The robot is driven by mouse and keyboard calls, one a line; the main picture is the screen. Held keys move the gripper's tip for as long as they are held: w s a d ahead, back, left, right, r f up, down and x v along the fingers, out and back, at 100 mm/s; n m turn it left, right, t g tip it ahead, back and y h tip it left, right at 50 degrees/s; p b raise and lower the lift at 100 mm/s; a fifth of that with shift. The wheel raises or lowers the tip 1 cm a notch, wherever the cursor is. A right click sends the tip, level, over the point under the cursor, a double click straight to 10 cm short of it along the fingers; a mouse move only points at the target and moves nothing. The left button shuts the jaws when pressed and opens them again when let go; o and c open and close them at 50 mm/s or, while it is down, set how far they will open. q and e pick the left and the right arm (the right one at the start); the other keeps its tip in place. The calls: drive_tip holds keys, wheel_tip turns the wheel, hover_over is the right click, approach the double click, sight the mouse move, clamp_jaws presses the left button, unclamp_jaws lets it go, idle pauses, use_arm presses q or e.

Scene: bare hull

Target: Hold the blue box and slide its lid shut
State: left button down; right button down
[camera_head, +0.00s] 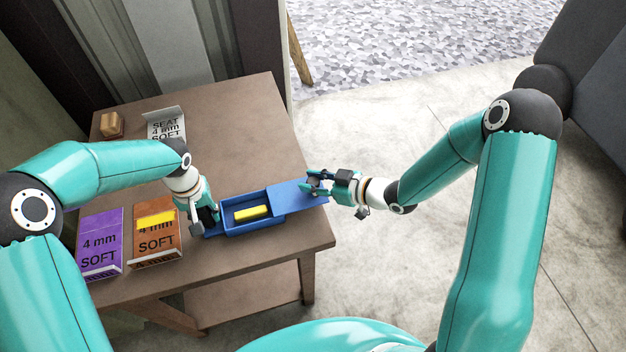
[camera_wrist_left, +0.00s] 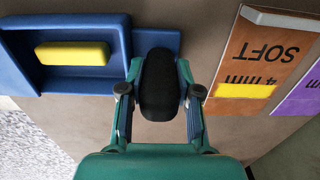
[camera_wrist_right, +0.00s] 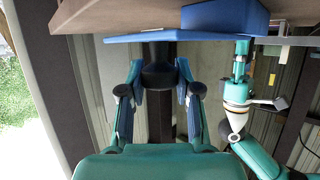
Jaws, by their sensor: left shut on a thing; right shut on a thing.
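The blue box (camera_head: 240,230) sits near the table's front edge with its top largely open. A yellow block (camera_head: 251,213) lies inside it. The blue lid (camera_head: 296,192) sticks out to the right of the box, its outer end past the table's edge. My left gripper (camera_head: 210,214) is shut on a black grip (camera_wrist_left: 160,90) at the box's left end. My right gripper (camera_head: 318,182) is shut on the lid's outer end, by a dark grip (camera_wrist_right: 158,72) under the lid in the right wrist view. The fingers partly hide both grips.
A white box (camera_head: 166,125) and a small wooden block (camera_head: 111,124) are at the back. The table (camera_head: 250,130) is clear behind the blue box.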

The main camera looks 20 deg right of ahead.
approach(268, 193)
drive_tip(key=w+a, duration=0.1)
drive_tip(key=a, duration=0.1)
drive_tip(key=w+a, duration=0.1)
drive_tip(key=a, duration=0.1)
drive_tip(key=w+a, duration=0.2)
drive_tip(key=shift+a+f, duration=0.1)
drive_tip(key=shift+a, duration=0.6)
use_arm(q)
drive_tip(key=shift+d, duration=0.1)
use_arm(e)
drive_tip(key=c, duration=0.8)
unclamp_jaws()
drive_tip(key=shift+o, duration=0.2)
drive_tip(key=shift+d, duration=0.1)
drive_tip(key=shift+s+d, duration=0.15)
drive_tip(key=v, duration=1.1)
drive_tip(key=shift+s+d, duration=0.15)
